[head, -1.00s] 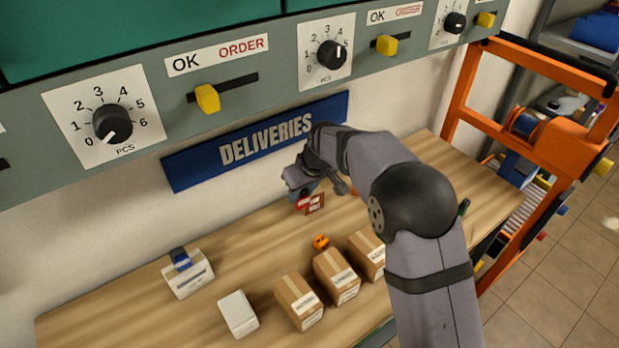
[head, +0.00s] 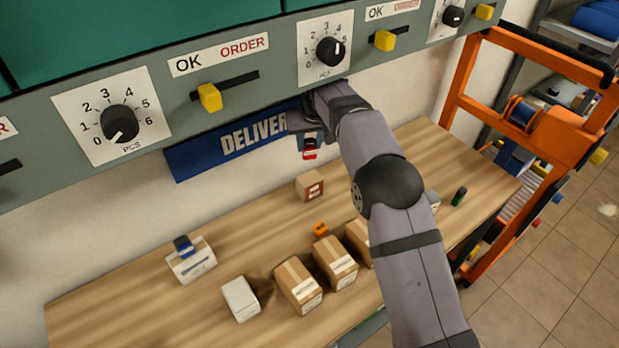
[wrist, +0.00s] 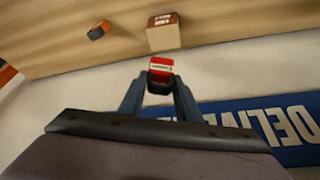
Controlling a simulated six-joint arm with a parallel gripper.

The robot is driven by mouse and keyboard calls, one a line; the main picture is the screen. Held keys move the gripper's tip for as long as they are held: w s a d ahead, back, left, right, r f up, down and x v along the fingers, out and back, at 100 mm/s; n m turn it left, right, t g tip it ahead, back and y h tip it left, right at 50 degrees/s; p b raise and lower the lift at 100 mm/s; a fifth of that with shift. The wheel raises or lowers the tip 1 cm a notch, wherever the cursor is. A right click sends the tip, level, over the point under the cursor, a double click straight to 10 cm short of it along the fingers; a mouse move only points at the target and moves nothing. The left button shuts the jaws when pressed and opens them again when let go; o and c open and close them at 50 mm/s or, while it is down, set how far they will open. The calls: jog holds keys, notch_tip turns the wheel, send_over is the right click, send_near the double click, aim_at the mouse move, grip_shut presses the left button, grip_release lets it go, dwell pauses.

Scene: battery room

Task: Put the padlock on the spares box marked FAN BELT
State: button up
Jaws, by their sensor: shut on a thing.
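My gripper (head: 309,146) is raised in front of the blue DELIVERIES sign, above the back of the bench. It is shut on a small red block with a pale label, which looks like the padlock (wrist: 160,70); no shackle can be made out. The red block also shows in the head view (head: 309,154). Below it stands a small brown box with a red label (head: 310,187), clear of my gripper; it also shows in the wrist view (wrist: 163,34). The writing on it is too small to read, so I cannot tell whether it says FAN BELT.
Brown cartons (head: 299,286) stand in a row at the bench front, with an orange item (head: 320,230) behind them. A white box (head: 241,299) and a white device with a blue top (head: 191,262) stand left. The control panel (head: 277,67) overhangs my gripper. The wooden bench (head: 130,300) is bare at left.

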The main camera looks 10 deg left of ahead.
aim_at(310, 159)
jog(key=shift+f+p, duration=1.35)
jog(key=shift+f, duration=2.6)
jog(key=shift+f, duration=0.2)
jog(key=o, duration=1.1)
jog(key=shift+b+v, duration=1.65)
jog(key=shift+v, duration=2.3)
